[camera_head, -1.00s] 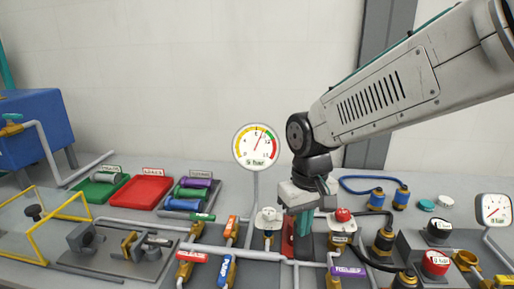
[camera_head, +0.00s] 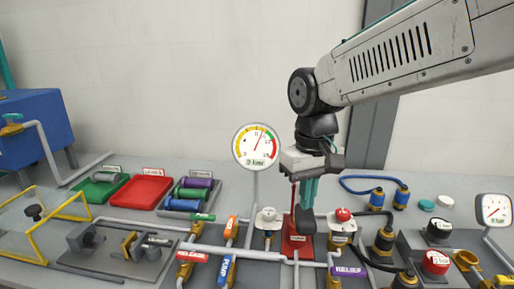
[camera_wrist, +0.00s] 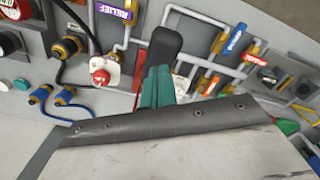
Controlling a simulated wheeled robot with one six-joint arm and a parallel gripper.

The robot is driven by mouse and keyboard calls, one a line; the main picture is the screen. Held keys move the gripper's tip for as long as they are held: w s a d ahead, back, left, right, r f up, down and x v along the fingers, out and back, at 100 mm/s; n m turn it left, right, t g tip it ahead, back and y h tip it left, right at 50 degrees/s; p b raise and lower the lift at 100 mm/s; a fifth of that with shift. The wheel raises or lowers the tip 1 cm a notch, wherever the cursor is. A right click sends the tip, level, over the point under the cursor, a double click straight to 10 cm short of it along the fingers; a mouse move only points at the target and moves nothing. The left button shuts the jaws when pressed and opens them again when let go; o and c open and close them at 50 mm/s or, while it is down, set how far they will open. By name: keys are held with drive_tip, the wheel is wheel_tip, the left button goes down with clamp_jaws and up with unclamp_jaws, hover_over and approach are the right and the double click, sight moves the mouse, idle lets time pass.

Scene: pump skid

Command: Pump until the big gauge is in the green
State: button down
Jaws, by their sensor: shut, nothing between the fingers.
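The big round gauge (camera_head: 256,147) stands on a post behind the pipes. Its needle points up and slightly right, near where the yellow band meets the green; its small readout seems to say 10 bar. The red hand pump (camera_head: 297,243) stands at centre bench, with a thin red upright (camera_head: 294,203) beside my fingers. My gripper (camera_head: 307,210) is shut and points down over the pump, holding nothing. A dark rounded piece (camera_wrist: 166,45) shows beyond the teal fingers in the wrist view; whether they touch it I cannot tell.
A valve with a red knob (camera_head: 343,215) is close right of the fingers, and a white-topped valve (camera_head: 267,216) is to the left. A small gauge (camera_head: 495,209) stands far right.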

idle(0.3)
drive_tip(key=shift+f, duration=4.35)
drive_tip(key=shift+r, duration=4.35)
drive_tip(key=shift+r, duration=0.1)
drive_tip(key=shift+r, duration=2.4)
